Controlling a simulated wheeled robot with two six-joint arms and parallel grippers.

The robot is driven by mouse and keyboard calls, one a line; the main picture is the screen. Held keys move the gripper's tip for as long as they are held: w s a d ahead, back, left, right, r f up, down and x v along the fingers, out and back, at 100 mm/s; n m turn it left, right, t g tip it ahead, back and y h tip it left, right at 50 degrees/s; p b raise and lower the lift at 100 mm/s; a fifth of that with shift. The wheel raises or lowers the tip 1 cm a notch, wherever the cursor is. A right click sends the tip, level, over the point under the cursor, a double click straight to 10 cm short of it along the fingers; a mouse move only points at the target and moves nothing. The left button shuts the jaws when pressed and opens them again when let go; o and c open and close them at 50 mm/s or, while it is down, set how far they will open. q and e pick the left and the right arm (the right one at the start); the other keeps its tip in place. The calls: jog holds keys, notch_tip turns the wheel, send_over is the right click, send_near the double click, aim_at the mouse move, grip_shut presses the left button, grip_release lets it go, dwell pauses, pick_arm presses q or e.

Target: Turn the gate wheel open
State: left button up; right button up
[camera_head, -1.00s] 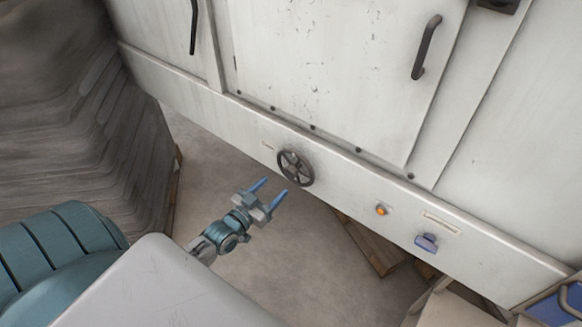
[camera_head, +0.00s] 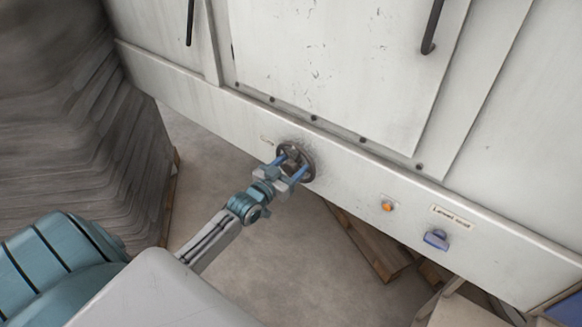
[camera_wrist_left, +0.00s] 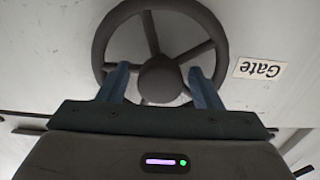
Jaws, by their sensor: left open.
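The gate wheel (camera_head: 309,158) is a dark spoked handwheel on the lower panel of the white machine. In the left wrist view the wheel (camera_wrist_left: 98,42) fills the upper middle, with its round hub (camera_wrist_left: 160,78) in the centre. My left gripper (camera_head: 293,164) is open at the wheel. Its two blue fingers reach over the wheel's face, one on each side of the hub, as the left wrist view (camera_wrist_left: 160,85) also shows. I cannot tell whether the fingers touch the spokes or rim. My right gripper is not in view.
A "Gate" label (camera_wrist_left: 259,69) is beside the wheel. An orange button (camera_head: 388,205) and a blue-purple switch or knob (camera_head: 436,239) are on the panel to the right. A wooden pallet (camera_head: 367,240) lies below the machine. Grey stacked material (camera_head: 90,120) stands at the left.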

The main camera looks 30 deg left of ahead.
pick_arm(q)
grip_shut()
jog(key=shift+m, duration=0.3)
